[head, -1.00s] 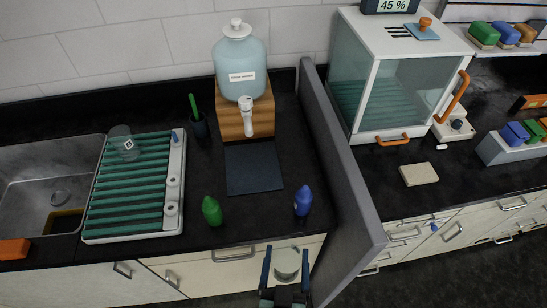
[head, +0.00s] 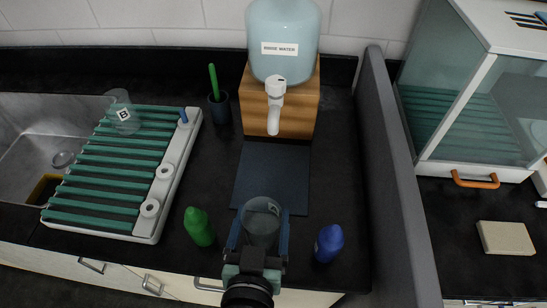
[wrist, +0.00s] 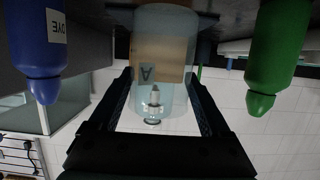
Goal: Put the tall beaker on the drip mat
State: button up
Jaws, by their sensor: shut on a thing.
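My gripper (head: 260,217) is shut on a clear glass beaker (head: 262,229), upright at the counter's front. In the wrist view the beaker (wrist: 165,50) stands between the two fingers and bears a label that reads A. The dark drip mat (head: 271,172) lies flat on the counter under the white tap of the rinse water jug (head: 283,40). The held beaker overlaps the mat's near edge in the head view; I cannot tell its height above the counter. Another clear beaker (head: 123,117), labelled B, is on the green-slatted drying rack at left.
A green bottle (head: 199,227) stands left of my gripper and a blue bottle (head: 328,243) right of it. A grey partition (head: 402,180) bounds the right side. The drying rack (head: 150,222) and a dark cup (head: 219,110) are at left. The mat is bare.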

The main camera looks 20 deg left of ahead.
jog(key=w+a, duration=0.1)
jog(key=w, duration=0.3)
jog(key=w+a, duration=0.1)
jog(key=w, duration=0.3)
jog(key=w+a+p, duration=0.1)
jog(key=w, duration=0.3)
jog(key=shift+w+a+r, duration=0.1)
jog(key=shift+w+a, duration=0.15)
jog(key=shift+w, duration=0.05)
jog(key=w, duration=0.2)
jog(key=shift+w+a, duration=0.3)
jog(key=shift+a, duration=0.1)
jog(key=shift+w+f, duration=0.2)
jog(key=shift+f, duration=0.6)
jog(key=shift+f, duration=0.15)
jog(key=o, duration=1)
jog(key=shift+f, duration=0.1)
jog(key=o, duration=0.3)
